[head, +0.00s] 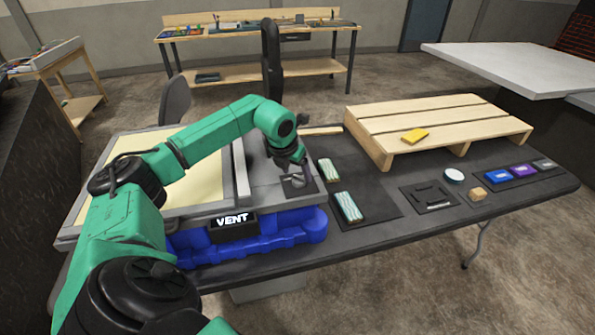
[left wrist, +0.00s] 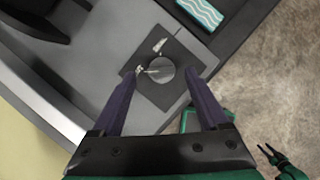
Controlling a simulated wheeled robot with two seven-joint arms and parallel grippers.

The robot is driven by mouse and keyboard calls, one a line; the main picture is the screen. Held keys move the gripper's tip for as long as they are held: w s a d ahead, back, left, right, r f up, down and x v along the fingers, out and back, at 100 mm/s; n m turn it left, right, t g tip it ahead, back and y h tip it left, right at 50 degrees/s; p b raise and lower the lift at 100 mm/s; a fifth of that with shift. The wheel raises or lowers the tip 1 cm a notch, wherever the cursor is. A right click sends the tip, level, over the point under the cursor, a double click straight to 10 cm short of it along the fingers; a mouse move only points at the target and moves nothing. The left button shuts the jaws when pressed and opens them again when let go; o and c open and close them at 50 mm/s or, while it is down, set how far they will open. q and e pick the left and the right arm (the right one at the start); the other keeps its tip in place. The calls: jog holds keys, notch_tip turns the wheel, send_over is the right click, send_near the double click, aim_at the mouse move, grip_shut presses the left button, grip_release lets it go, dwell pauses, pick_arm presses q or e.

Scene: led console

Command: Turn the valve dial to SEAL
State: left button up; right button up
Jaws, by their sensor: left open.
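The valve dial is a round grey knob (left wrist: 160,69) on a dark square plate, with small pale marks to its upper left. In the head view the dial (head: 297,181) sits on the console's grey top, near its right edge. The console's display (head: 233,221) reads VENT. My left gripper (head: 301,161) is just above the dial, pointing down. In the left wrist view its two purple fingers (left wrist: 163,78) are apart, one to each side of the knob; contact cannot be told. A small dark pronged shape with green (left wrist: 270,155) may be my right gripper; its jaws are unclear.
Two wavy-striped blocks, one at the front (head: 348,208) and one behind (head: 328,169), lie right of the console. A wooden pallet (head: 440,118) bears a yellow block (head: 415,135). Small coloured boxes (head: 523,170) line the table's right end. The front right table edge is clear.

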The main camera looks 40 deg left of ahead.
aim_at(299, 180)
pick_arm(q)
jog(key=shift+x, duration=1.1)
grip_shut()
